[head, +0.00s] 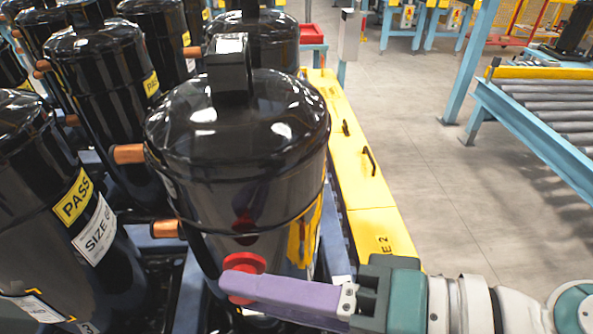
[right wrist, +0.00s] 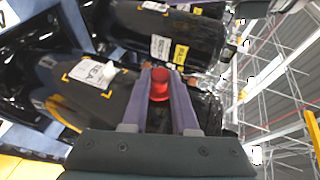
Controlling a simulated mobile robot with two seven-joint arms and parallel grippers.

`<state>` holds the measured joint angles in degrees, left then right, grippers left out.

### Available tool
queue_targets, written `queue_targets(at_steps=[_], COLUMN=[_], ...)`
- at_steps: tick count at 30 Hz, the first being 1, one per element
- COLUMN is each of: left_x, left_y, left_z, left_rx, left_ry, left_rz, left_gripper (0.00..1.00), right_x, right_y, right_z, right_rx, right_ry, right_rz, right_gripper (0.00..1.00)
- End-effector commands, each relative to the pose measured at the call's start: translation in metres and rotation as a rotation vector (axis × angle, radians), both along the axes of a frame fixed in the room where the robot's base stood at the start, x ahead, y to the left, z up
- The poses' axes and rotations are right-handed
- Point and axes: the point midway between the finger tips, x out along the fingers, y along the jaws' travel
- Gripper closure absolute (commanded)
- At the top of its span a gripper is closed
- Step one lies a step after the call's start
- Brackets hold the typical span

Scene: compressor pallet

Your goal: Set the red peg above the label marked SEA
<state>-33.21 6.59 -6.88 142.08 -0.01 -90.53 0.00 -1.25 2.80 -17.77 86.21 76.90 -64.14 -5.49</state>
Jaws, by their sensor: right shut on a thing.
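My right gripper (head: 236,283) comes in from the lower right in the head view, its purple fingers shut on the red peg (head: 243,262). The peg shows above and below the finger, in front of the nearest black compressor (head: 235,130). In the right wrist view the red peg (right wrist: 160,84) sits between the two fingertips of the gripper (right wrist: 162,76). A white label with yellow corner marks (right wrist: 95,72) is on a black compressor to its left; I cannot read its text. No label clearly reading SEA shows. My left gripper is not in view.
Several black compressors with copper stubs stand close together on the left, one with PASS (head: 74,198) and SIZE (head: 97,230) labels. A yellow rail (head: 362,170) runs beside them. A roller conveyor (head: 550,100) stands at the right, with open grey floor between.

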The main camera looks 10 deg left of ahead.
Motion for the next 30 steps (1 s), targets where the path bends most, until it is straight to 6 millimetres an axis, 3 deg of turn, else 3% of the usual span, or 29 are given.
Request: queue_targets(at_steps=[30], left_x=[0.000], left_y=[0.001], left_z=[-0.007], left_rx=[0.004], left_ry=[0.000], left_rz=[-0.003], left_gripper=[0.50], right_x=[0.011], right_y=[0.003], right_z=[0.000], right_rx=[0.001], right_ry=[-0.001], right_rz=[0.000], right_gripper=[1.00])
